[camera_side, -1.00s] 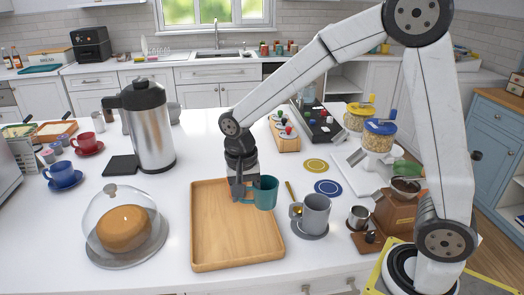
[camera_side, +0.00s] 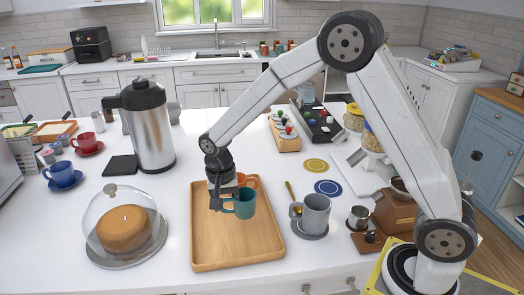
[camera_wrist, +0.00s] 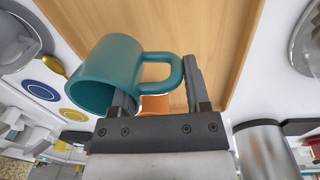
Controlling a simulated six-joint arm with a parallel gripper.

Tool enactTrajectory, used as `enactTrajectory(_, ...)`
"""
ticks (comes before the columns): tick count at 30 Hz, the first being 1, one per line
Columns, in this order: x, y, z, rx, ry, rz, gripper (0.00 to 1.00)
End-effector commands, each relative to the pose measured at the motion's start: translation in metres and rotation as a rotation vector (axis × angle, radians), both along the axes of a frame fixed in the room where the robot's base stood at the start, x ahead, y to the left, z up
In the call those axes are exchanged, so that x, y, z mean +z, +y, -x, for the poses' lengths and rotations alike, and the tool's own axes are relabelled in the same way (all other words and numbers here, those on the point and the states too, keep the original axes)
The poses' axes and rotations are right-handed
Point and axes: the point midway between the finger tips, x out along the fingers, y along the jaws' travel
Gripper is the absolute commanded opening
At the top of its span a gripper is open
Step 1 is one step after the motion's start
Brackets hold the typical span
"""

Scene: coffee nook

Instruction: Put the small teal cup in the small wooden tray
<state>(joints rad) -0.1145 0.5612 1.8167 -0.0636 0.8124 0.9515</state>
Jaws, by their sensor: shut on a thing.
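The teal cup (camera_side: 244,206) is held up, about upright, over the back right part of the wooden tray (camera_side: 235,250). My gripper (camera_side: 217,200) is shut on it from the left. In the wrist view the teal cup (camera_wrist: 105,75) shows large on the left, its handle reaching between the fingers of my gripper (camera_wrist: 160,92). The tray floor (camera_wrist: 200,30) lies beyond, below the cup. An orange object (camera_side: 248,181), perhaps a cup, stands behind the teal cup at the tray's far right corner, mostly hidden. The exact height of the teal cup is hard to tell.
A grey mug (camera_side: 316,212) on a saucer stands right of the tray. A glass-domed cake (camera_side: 124,230) stands to its left and a steel carafe (camera_side: 148,130) behind left. Two coasters (camera_side: 328,188) lie to the right. The tray's front and middle are bare.

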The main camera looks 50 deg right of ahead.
Motion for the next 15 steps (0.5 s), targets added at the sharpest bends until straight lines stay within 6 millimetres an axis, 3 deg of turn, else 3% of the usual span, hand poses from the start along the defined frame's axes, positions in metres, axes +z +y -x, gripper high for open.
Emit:
enactTrajectory(10,-0.03,0.0,-0.004,0.0,0.003,0.0,0.0)
enactTrajectory(15,-0.036,0.0,-0.005,0.0,0.0,0.0,0.0)
